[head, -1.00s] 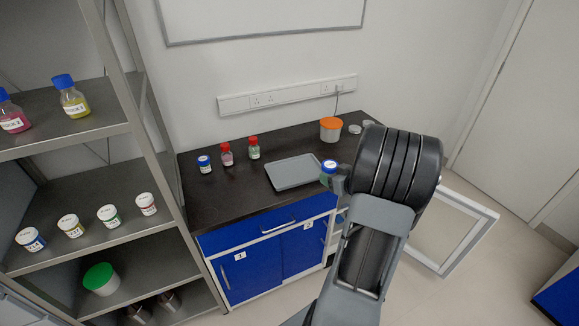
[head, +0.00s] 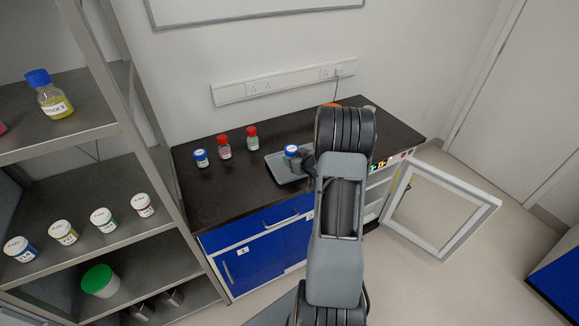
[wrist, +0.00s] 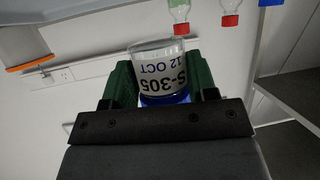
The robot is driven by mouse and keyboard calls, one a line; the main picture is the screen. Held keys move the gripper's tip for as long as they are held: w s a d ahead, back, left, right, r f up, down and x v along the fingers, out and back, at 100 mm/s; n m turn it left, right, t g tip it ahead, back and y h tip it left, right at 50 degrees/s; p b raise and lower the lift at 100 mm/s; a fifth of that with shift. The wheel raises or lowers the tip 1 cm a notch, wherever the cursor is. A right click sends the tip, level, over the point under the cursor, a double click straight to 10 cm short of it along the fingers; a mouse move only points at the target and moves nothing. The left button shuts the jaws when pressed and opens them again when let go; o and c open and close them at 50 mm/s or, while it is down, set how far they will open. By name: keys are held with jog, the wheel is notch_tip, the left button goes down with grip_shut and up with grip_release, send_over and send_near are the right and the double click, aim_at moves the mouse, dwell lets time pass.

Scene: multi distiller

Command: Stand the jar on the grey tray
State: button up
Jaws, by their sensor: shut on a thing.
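The jar, clear with a white label and blue cap, is held in my gripper; in the head view its cap (head: 290,150) shows over the grey tray (head: 274,167). In the head view the gripper (head: 300,157) is mostly behind my arm. The tray lies flat on the dark bench, its right part hidden by the arm. I cannot tell whether the jar touches the tray.
A blue-capped jar (head: 201,158) and two red-capped bottles (head: 224,147) (head: 252,138) stand on the bench left of the tray. A metal shelf with several jars (head: 102,217) is at the left. A cabinet door (head: 440,208) hangs open at the right.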

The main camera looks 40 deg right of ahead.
aim_at(290, 173)
jog(key=shift+w+a+f, duration=0.25)
jog(key=shift+w+f, duration=0.65)
jog(key=shift+f, duration=0.15)
jog(key=f, duration=0.1)
jog(key=f+p, duration=0.1)
jog(key=shift+w+f, duration=0.2)
jog(key=shift+f, duration=0.55)
jog(key=shift+f, duration=0.3)
jog(key=o, duration=1.2)
jog(key=shift+c, duration=0.2)
